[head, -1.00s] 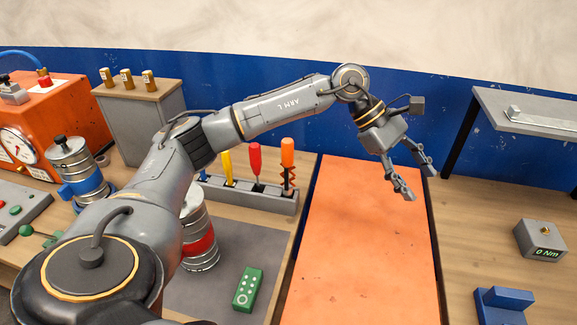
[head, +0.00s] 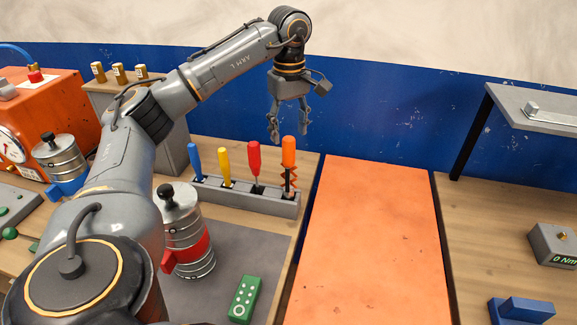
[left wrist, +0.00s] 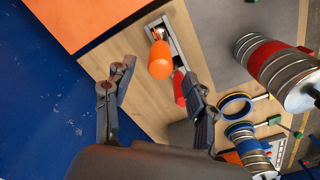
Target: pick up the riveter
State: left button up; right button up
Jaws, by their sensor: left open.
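I cannot tell for certain which tool is the riveter. An orange-handled tool (head: 289,152) with an orange coil round its shaft stands upright at the right end of a grey rack (head: 230,193). My left gripper (head: 289,135) is open and empty, pointing down just above and behind the orange handle. In the left wrist view, the orange handle (left wrist: 159,58) shows between the spread fingers (left wrist: 152,74), not gripped. A red handle (left wrist: 179,90) is partly hidden by one finger. My right gripper is out of view.
Red (head: 254,156), yellow (head: 225,163) and blue (head: 195,161) handled tools stand in the same rack. A silver canister with a red band (head: 188,235) and a green remote (head: 244,298) are in front. The orange panel (head: 365,240) to the right is bare.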

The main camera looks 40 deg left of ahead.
aim_at(289, 138)
pick_arm(q)
jog(key=shift+s+f+p, duration=0.15)
jog(key=shift+f+p, duration=0.15)
jog(key=shift+f, duration=0.15)
notch_tip(289, 138, down, 4)
jog(key=shift+r+p, duration=0.1)
jog(key=shift+p, duration=0.75)
jog(key=shift+f, duration=0.5)
jog(key=shift+r, duration=0.1)
grip_shut()
